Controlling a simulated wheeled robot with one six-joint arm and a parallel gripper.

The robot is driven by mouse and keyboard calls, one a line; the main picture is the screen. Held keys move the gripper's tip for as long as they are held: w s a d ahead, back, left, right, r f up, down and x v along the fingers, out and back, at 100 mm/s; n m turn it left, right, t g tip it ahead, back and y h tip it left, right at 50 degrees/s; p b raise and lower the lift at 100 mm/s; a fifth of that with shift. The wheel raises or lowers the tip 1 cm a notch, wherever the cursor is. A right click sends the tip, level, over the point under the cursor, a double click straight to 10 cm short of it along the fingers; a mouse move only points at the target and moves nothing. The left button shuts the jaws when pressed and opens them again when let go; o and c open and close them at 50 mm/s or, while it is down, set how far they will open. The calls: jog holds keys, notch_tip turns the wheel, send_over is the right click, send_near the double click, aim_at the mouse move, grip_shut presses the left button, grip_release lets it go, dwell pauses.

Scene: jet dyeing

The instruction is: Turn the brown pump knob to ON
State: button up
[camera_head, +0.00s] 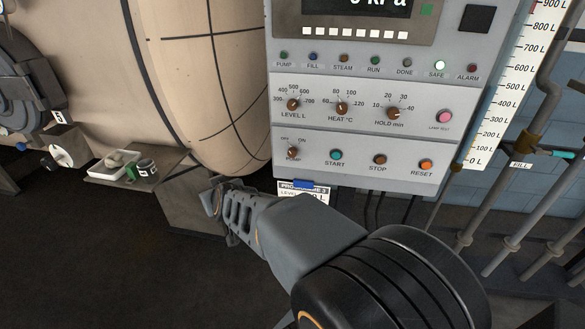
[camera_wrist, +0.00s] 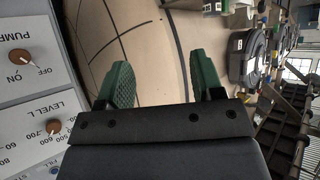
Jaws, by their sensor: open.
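The brown pump knob (camera_head: 293,153) is at the lower left of the grey control panel, under the OFF and ON marks. It also shows at the left edge of the wrist view (camera_wrist: 20,57), where its pale pointer seems to lie toward OFF, though it is small. My gripper (camera_head: 212,201) is below and left of the knob in the head view, apart from it. In the wrist view my gripper (camera_wrist: 160,82) has its two green fingers spread with nothing between them. The knob lies outside the fingers, to their left.
Right of the knob are the START (camera_head: 336,155), STOP (camera_head: 380,160) and RESET (camera_head: 426,165) buttons. The LEVEL knob (camera_head: 293,104) sits above it. A beige vessel (camera_head: 205,70) curves close to the panel's left side. Pipes (camera_head: 520,190) stand at the right.

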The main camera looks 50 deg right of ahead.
jog(key=d+f+m+t+h+b, duration=0.1)
jog(key=d+f+m+h+b, duration=0.3)
jog(key=d, duration=0.5)
jog(key=m+g+h+b, duration=0.2)
jog(key=g+h+b, duration=0.1)
jog(key=h, duration=0.5)
send_near(292, 153)
jog(key=x, duration=0.8)
jog(key=shift+w+d+f, duration=0.2)
jog(key=shift+d, duration=0.05)
jog(key=shift+w+d, duration=0.3)
jog(key=shift+d, duration=0.25)
jog(key=shift+c, duration=0.4)
